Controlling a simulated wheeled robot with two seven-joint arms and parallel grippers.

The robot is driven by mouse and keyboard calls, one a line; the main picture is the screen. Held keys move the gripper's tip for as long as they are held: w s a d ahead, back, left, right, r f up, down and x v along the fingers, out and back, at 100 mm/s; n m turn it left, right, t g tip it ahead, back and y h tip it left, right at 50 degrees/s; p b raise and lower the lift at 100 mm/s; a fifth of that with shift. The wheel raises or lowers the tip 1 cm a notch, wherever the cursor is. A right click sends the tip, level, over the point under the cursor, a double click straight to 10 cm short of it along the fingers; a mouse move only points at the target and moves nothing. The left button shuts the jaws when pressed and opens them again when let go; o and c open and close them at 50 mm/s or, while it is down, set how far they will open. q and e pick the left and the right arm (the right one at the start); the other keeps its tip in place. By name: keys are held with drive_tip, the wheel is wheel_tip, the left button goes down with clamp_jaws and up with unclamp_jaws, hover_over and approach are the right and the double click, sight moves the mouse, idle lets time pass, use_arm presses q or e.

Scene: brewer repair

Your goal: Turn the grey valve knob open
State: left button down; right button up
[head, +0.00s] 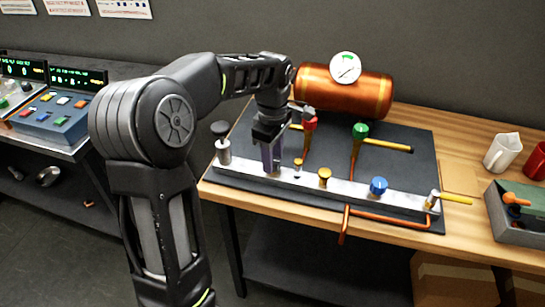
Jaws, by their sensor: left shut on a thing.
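A white valve rail (345,191) runs across the dark panel (415,150) on the wooden bench. My left gripper (271,168) points down onto the rail's left part, left of a small yellow knob. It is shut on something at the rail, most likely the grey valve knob. Its fingers hide the knob, so I cannot see its angle. A dark round knob (220,128) stands on a post at the rail's left end, apart from the gripper. My right gripper is not in view.
Near the gripper are a red valve knob (311,122), a small yellow knob (298,162) and an orange-yellow knob (325,175). A green knob (360,131) and a blue knob (379,186) are further right. A copper tank (345,93) with a gauge (345,67) stands behind.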

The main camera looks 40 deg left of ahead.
use_arm(q)
drive_tip(key=c, duration=0.9)
unclamp_jaws()
wheel_tip(320, 180, up, 8)
drive_tip(key=shift+f, duration=0.1)
